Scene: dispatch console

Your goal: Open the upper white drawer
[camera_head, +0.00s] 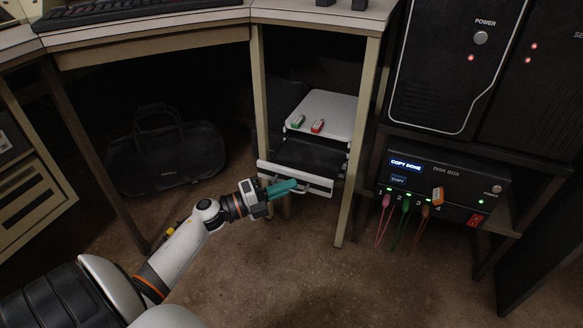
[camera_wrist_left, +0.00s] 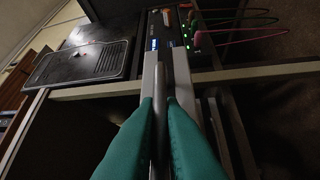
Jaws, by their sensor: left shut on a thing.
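The upper white drawer (camera_head: 318,190) is part of a small white unit under the desk in the head view. It stands out from the unit, and its dark inside (camera_head: 310,157) shows behind the front panel. My left gripper (camera_head: 291,186), with teal fingers, is at the drawer's front and shut on its handle. The fingers and wrist cover part of the drawer front. My right gripper is not in view.
A green and a red small item (camera_head: 317,126) lie on the unit's white top (camera_head: 335,108). Desk legs (camera_head: 357,150) stand close on both sides. A black bag (camera_head: 165,155) lies at left. The floor in front is clear.

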